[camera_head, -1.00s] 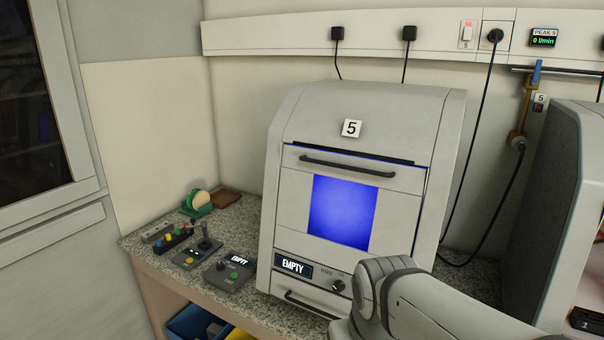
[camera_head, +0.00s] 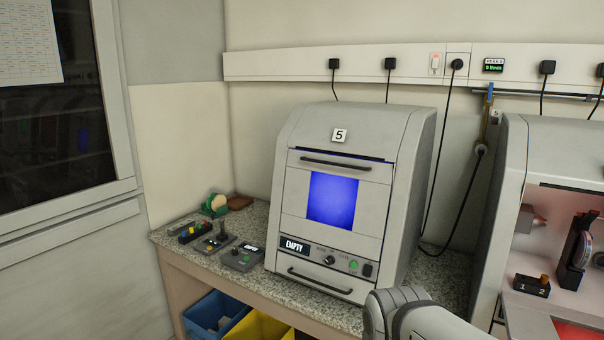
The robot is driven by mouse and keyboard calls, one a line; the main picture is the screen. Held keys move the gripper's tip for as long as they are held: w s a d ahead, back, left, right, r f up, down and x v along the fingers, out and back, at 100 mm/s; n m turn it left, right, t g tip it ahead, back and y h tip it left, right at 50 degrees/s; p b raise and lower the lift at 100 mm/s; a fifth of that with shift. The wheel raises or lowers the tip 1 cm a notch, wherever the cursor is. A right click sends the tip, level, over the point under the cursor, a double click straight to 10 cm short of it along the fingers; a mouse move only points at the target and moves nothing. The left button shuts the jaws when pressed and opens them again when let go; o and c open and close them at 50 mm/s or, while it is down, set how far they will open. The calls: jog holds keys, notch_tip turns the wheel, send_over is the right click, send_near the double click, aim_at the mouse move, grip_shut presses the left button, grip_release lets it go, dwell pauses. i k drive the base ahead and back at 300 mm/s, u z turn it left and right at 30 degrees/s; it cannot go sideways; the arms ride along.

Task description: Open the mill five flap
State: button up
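The mill marked 5 (camera_head: 392,195) is a grey cabinet standing on a speckled counter. Its front flap (camera_head: 376,205) is closed, with a blue-lit window and a dark bar handle (camera_head: 336,164) along the top edge. A second dark handle (camera_head: 319,281) is on the lower panel. A display on the front reads EMPTY (camera_head: 294,247), beside a knob and a green button. A part of my arm shows at the bottom right, in front of and below the mill. My gripper is not in view.
Small control boxes (camera_head: 241,257) and a green tape dispenser (camera_head: 215,205) sit on the counter (camera_head: 258,212) left of the mill. Blue (camera_head: 214,316) and yellow (camera_head: 262,328) bins are below. Another machine (camera_head: 565,145), open at the front, stands to the right.

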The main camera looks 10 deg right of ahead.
aim_at(340, 203)
jog(key=z, duration=0.2)
jog(key=i, duration=0.85)
jog(key=u, duration=0.1)
